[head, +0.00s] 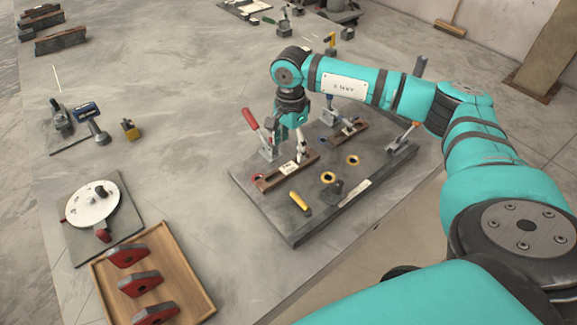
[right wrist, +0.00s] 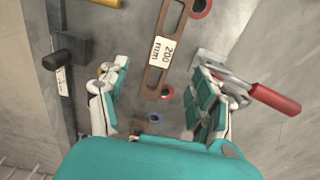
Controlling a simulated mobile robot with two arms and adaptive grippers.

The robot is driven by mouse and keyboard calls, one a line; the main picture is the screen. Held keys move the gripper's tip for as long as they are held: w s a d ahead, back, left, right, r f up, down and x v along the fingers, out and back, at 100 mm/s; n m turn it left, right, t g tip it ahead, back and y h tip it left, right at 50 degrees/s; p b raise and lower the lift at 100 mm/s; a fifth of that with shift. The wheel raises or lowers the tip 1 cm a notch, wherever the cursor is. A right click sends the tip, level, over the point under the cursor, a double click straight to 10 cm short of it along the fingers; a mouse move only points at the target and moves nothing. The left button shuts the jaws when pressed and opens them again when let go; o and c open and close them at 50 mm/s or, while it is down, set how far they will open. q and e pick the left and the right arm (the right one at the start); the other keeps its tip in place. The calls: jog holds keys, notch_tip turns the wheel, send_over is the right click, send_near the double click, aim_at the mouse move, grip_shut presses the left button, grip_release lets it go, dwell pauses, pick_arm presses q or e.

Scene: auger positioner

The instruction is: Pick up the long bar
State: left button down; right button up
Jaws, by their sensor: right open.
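A long brown slotted bar (head: 270,180) lies on the dark fixture plate (head: 300,228), left of its middle. In the right wrist view the bar (right wrist: 177,22) carries a white label reading 200 mm (right wrist: 162,51). My right gripper (head: 293,143) is above the bar, pointing down. In the wrist view its fingers (right wrist: 155,85) are apart, one on each side of the bar, with nothing held. The gripper hides part of the bar in the head view. A second, shorter-looking brown bar (head: 350,132) lies farther back on the plate. My left gripper is not in view.
A red-handled clamp (head: 252,121) stands close beside the bar; its handle (right wrist: 275,99) is right of the fingers in the wrist view. A wooden tray (head: 196,272) with red-sided parts is at lower left.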

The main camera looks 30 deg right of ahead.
aim_at(288, 167)
jog(key=shift+f, duration=1.15)
jog(key=shift+f+p, duration=0.3)
jog(key=shift+f, duration=0.1)
jog(key=f, duration=0.2)
jog(key=f+p, duration=0.1)
jog(key=shift+w+a+f, duration=0.1)
jog(key=shift+a+f, duration=0.1)
jog(key=shift+f, duration=0.7)
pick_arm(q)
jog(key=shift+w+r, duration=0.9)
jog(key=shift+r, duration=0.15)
pick_arm(e)
jog(key=c, duration=1.3)
jog(key=shift+w+r, duration=0.1)
jog(key=shift+r, duration=0.05)
grip_shut()
